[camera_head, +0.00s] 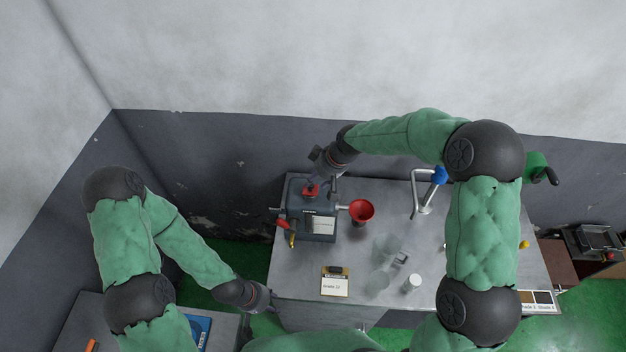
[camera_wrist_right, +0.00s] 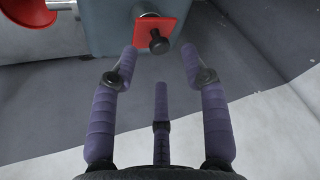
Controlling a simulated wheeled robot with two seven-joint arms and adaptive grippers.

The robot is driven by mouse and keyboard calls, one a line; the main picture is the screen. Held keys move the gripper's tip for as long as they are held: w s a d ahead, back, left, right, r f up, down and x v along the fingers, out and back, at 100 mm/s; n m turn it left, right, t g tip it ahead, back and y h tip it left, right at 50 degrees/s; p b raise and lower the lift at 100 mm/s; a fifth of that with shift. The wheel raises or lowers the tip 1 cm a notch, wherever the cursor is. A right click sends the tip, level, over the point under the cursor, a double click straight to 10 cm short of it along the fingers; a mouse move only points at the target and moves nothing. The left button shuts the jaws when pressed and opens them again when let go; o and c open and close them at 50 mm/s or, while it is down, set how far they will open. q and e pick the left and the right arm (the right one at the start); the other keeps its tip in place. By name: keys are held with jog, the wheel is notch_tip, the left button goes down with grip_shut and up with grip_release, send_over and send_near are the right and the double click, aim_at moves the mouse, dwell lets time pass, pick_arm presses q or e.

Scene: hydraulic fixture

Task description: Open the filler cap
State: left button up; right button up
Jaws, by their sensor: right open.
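The filler cap (camera_wrist_right: 158,40) is a dark knob on a red square plate on top of the grey hydraulic box. In the right wrist view it lies just beyond my right gripper (camera_wrist_right: 160,65), whose fingers are spread and empty. In the head view the red plate (camera_head: 311,191) shows on the box (camera_head: 318,228), with my right gripper (camera_head: 318,178) close above it, partly hiding the cap. I cannot tell if a finger touches it. My left gripper (camera_head: 268,298) is at the table's front left edge, away from the box; its fingers are too small to read.
A red funnel (camera_head: 361,211) stands right of the box. Clear jugs (camera_head: 385,250), a white cup (camera_head: 411,283) and a labelled card (camera_head: 335,285) are on the grey table (camera_head: 300,270). A blue-topped bent pipe (camera_head: 424,198) stands further right. Red and yellow handles (camera_head: 287,229) stick out at the box's left.

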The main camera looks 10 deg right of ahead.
aim_at(313, 185)
jog(key=shift+x, duration=1.75)
grip_shut()
